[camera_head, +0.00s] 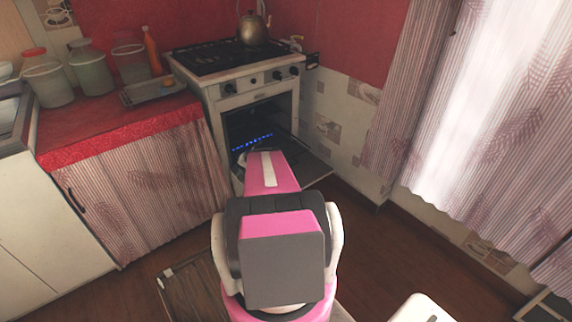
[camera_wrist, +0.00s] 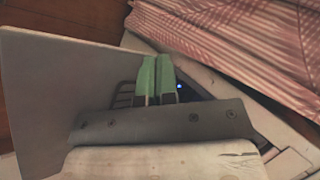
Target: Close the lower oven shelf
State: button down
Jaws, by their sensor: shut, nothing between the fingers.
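The oven (camera_head: 262,110) stands open at the back, its dark cavity lit by a row of blue flames (camera_head: 252,142). A flat open panel (camera_head: 312,168), apparently its lowered door, sticks out low at the front; it seems to be the grey panel (camera_wrist: 62,85) at left in the wrist view. Dark rack bars (camera_wrist: 124,95) show beside the fingers there; whether this is the lower shelf I cannot tell. My gripper (camera_wrist: 157,68) is shut and empty, its green fingertips together at the oven opening. Whether they touch anything is unclear. In the head view my pink arm hides them.
A red counter (camera_head: 120,130) with jars and a striped curtain (camera_head: 145,185) adjoins the oven on the left. A kettle (camera_head: 252,26) stands on the hob. A tiled wall and long curtain (camera_head: 470,120) bound the right. Wooden floor (camera_head: 400,250) is open at right front.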

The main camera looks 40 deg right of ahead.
aim_at(254, 138)
jog(key=s+d+f+m+t+h, duration=0.1)
jog(key=s+d+m+t+h, duration=0.15)
jog(key=d, duration=0.55)
jog(key=s+d+f+m+t+h, duration=0.15)
jog(key=d+m, duration=0.25)
jog(key=d, duration=0.5)
jog(key=s+d+f+m+t+h, duration=0.1)
jog(key=s+d+m+t, duration=0.15)
jog(key=d, duration=0.55)
jog(key=shift+g, duration=0.35)
jog(key=x, duration=0.9)
jog(key=shift+f, duration=0.25)
jog(key=w, duration=2.7)
jog(key=shift+w, duration=0.35)
